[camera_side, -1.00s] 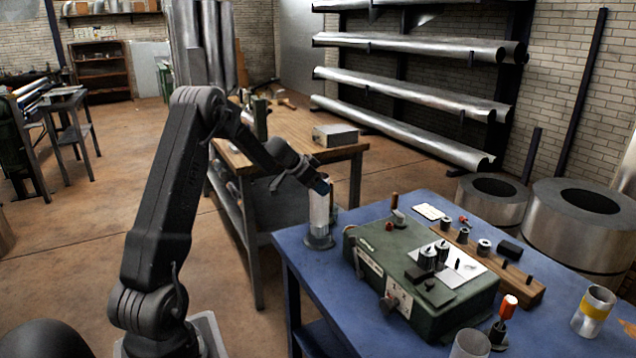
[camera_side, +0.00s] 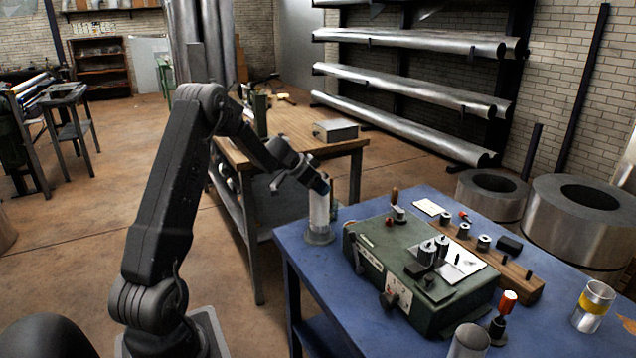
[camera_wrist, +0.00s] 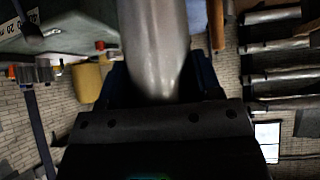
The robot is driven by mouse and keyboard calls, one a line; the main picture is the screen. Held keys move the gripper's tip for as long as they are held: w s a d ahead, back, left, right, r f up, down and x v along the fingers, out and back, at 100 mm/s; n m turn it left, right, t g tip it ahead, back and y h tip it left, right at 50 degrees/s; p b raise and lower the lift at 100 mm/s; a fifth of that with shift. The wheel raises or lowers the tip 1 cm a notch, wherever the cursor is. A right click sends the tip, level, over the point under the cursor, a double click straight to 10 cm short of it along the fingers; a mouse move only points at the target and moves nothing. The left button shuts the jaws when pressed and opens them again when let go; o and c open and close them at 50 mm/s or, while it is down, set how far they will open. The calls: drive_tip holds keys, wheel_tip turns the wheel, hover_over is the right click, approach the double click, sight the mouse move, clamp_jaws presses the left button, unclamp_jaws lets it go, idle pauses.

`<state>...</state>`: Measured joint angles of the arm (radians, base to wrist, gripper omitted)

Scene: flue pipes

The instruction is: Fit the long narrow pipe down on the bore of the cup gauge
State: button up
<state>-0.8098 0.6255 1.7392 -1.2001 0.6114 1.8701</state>
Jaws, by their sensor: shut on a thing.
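The long narrow pipe (camera_side: 319,209) is a bright grey metal tube. It stands about upright at the far left corner of the blue table. My gripper (camera_side: 320,184) is shut on its upper part. The wrist view shows the pipe (camera_wrist: 153,40) between the jaws. The pipe's lower end is at a round grey base (camera_side: 319,238), which looks like the cup gauge. The bore is hidden, and I cannot tell whether the pipe is fully seated or just touching.
A green instrument box (camera_side: 420,275) stands right of the pipe on the blue table (camera_side: 350,312). Behind it is a wooden block (camera_side: 515,283) with small parts. An open grey cylinder (camera_side: 468,342) and a yellow-banded cylinder (camera_side: 594,306) stand at the front right. A wooden bench (camera_side: 300,135) is behind.

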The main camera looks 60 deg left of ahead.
drive_tip(key=shift+f, duration=0.2)
idle(0.6)
drive_tip(key=o, duration=1.7)
wheel_tip(320, 180, up, 7)
